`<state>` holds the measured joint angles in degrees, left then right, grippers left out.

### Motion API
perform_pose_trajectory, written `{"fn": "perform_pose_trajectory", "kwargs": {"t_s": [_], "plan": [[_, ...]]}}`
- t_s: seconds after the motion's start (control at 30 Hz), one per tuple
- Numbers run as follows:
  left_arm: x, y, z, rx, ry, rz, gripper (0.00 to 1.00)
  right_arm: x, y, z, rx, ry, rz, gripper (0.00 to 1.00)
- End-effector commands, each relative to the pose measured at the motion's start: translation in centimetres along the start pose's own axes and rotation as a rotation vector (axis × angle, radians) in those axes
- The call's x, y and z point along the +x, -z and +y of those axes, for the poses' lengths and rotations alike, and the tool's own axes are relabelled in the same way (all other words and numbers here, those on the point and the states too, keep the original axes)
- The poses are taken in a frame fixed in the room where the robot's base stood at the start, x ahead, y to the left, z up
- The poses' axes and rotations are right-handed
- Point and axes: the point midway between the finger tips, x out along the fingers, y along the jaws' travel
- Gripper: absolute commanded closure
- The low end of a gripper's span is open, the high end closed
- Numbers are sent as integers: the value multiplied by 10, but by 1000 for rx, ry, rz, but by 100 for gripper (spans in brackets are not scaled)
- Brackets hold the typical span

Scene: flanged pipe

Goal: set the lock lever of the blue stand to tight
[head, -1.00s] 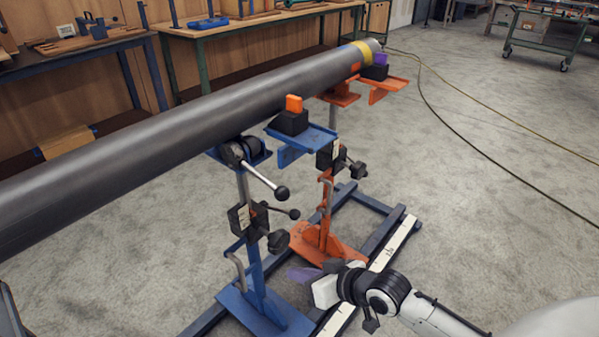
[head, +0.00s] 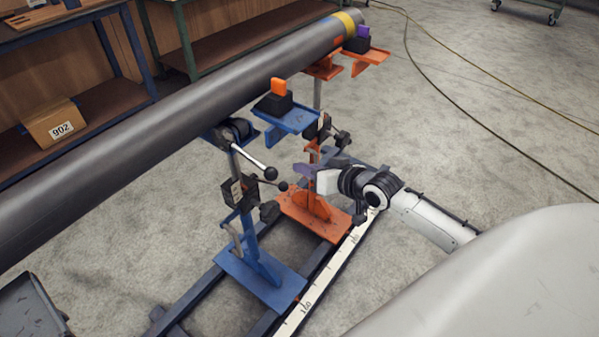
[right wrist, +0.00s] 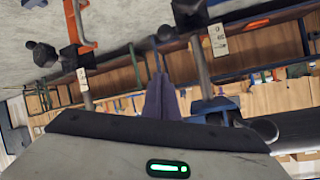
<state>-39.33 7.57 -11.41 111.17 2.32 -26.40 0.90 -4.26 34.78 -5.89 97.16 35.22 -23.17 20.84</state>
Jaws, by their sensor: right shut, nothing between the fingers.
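The blue stand (head: 262,273) stands upright on a floor rail, its post rising to the grey pipe (head: 150,125). A black clamp block on the post carries a short dark lever with a ball knob (head: 283,186) and a dark knob (head: 270,212) below. Above is a silver lever with a black ball (head: 271,172). My right gripper (head: 304,170) has purple fingers, shut and empty, right of the dark lever and apart from it. My left gripper is out of view.
An orange stand (head: 310,212) is close behind my right gripper. A blue bracket with an orange-topped black block (head: 278,102) juts out above. A white scale strip (head: 310,300) runs along the rail.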

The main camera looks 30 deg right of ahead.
Motion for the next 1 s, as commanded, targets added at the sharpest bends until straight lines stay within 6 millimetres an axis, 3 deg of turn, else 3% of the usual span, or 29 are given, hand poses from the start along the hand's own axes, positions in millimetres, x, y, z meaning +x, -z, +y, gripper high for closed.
{"fn": "perform_pose_trajectory", "kwargs": {"t_s": [0.2, 0.47, 0.7, 1.0], "plan": [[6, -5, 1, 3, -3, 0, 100, 43, 0, 0, 1, 1, 2, 100], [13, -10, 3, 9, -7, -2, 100, 86, 0, 0, 0, 1, 2, 100], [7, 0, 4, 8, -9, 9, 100, 74, -28, -1, 1, 1, -3, 100], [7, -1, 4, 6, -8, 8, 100, 71, -38, 0, -1, 0, 0, 100]]}}
